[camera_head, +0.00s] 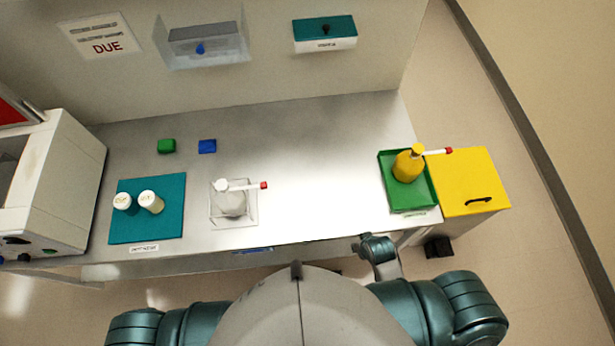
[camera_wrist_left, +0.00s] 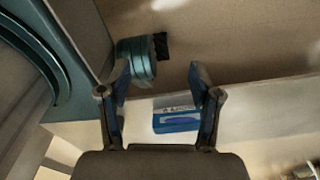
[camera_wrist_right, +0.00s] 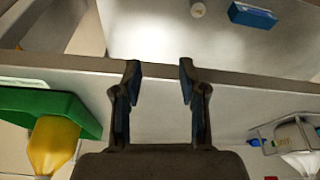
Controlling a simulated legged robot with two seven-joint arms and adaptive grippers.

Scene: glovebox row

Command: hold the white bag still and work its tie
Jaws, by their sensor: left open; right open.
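The white bag (camera_head: 234,204) sits upright in a clear open tray (camera_head: 217,216) near the front edge of the bench. Its tie (camera_head: 242,186) is a white strip with a red end, pointing right from the bag's neck. In the right wrist view the white bag (camera_wrist_right: 303,163) shows partly at the right edge, in the clear tray (camera_wrist_right: 264,134). My right gripper (camera_wrist_right: 158,70) is open and empty, apart from the bag. My left gripper (camera_wrist_left: 161,75) is open and empty in the left wrist view; no bag shows there.
A yellow bag (camera_head: 408,167) stands in a green tray (camera_head: 424,194) at the right, beside a yellow bin (camera_head: 475,175). Two white-capped bottles (camera_head: 150,202) stand on a teal mat (camera_head: 119,232). The bench middle is clear.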

